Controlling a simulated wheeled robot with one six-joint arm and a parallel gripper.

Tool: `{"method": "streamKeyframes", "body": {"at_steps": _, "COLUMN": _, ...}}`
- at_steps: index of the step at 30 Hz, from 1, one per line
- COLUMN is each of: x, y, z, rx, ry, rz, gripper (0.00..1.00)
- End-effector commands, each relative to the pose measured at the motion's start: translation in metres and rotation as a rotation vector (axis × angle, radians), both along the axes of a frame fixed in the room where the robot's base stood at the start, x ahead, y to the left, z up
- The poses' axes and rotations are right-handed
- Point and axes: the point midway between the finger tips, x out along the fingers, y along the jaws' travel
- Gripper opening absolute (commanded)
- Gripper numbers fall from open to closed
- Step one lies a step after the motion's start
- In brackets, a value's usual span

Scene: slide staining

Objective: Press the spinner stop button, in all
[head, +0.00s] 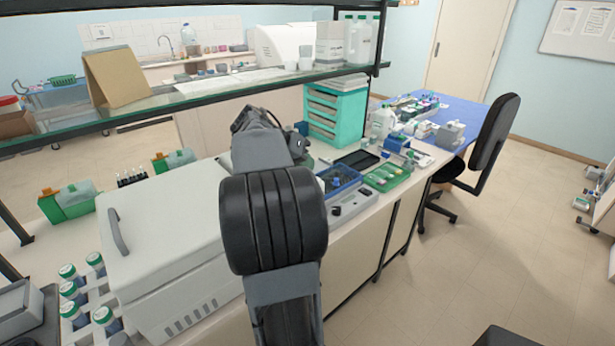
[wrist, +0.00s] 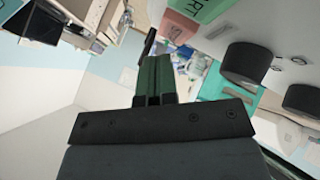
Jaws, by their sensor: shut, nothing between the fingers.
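In the wrist view, a pale device panel carries a green button (wrist: 200,10), whose visible lettering ends in "RT", and a smaller red button (wrist: 180,27) just left of and below it. The red button's lettering is too small to read surely; it looks like the stop button. My gripper (wrist: 157,60) is shut and empty, its dark fingers pointing up the picture. The fingertips appear below and left of the red button, apart from it in the picture; I cannot tell the depth gap. In the head view my own arm hides the gripper and the buttons.
Two black knobs (wrist: 247,65) stick out from the panel at right. In the head view, a white lidded machine (head: 165,235) fills the bench left of my arm. A glass shelf (head: 220,95) spans above. A blue tray (head: 340,180) and green tray (head: 388,177) lie at right.

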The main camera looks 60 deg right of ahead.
Motion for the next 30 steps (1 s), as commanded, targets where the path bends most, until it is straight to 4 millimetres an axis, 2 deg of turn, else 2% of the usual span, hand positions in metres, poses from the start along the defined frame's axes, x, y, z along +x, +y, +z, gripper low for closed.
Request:
{"method": "streamKeyframes", "body": {"at_steps": 11, "x": 0.000, "y": 0.000, "z": 0.005, "rx": 0.000, "ry": 0.000, "rz": 0.000, "gripper": 0.00}}
{"method": "streamKeyframes", "body": {"at_steps": 24, "x": 0.000, "y": 0.000, "z": 0.045, "rx": 0.000, "ry": -0.001, "rz": -0.001, "gripper": 0.00}}
{"method": "streamKeyframes", "body": {"at_steps": 30, "x": 0.000, "y": 0.000, "z": 0.051, "rx": 0.000, "ry": 0.000, "rz": 0.000, "gripper": 0.00}}
